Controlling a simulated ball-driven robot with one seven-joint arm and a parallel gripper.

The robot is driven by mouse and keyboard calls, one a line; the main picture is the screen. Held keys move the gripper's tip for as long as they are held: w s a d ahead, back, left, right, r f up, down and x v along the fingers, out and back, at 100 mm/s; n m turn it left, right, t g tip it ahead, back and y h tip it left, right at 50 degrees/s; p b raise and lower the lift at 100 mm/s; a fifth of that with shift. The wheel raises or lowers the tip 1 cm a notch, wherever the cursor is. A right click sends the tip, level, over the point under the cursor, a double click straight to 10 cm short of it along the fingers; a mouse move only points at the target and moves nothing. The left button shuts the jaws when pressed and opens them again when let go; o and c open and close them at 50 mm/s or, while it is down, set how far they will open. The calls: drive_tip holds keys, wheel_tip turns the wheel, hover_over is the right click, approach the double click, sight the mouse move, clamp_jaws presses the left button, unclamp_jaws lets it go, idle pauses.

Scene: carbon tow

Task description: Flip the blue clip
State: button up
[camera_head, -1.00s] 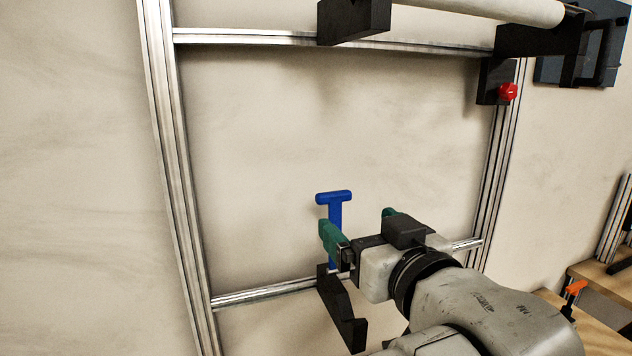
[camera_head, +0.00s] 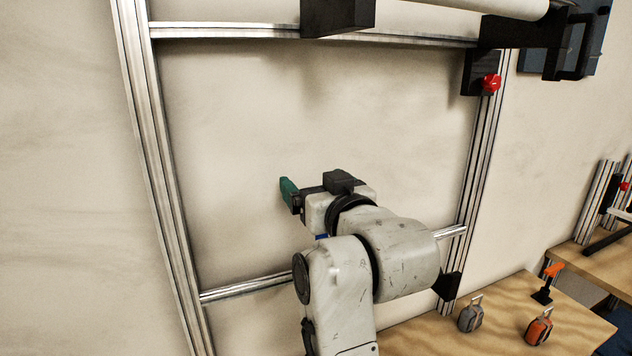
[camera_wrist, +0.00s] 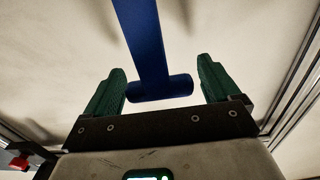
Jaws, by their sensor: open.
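The blue clip (camera_wrist: 148,45) is a T-shaped piece. In the wrist view its crossbar lies between the two green fingers of my gripper (camera_wrist: 162,78), with a gap visible on each side. Its stem runs up and out of the top of that view. In the head view only a small bit of blue (camera_head: 321,237) shows, below my gripper's wrist; my arm hides the rest. My gripper (camera_head: 289,193) is open and in front of the pale wall, with one green finger clearly seen there.
A metal frame (camera_head: 160,160) surrounds this area, with a lower rail (camera_head: 245,288) behind my arm. A white roll (camera_head: 480,7) rests on black holders above. A wooden table (camera_head: 400,338) with grey (camera_head: 471,316) and orange (camera_head: 539,326) items stands lower right. Space left of my gripper is clear.

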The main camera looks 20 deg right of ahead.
drive_tip(key=shift+c, duration=0.3)
drive_tip(key=c, duration=1.4)
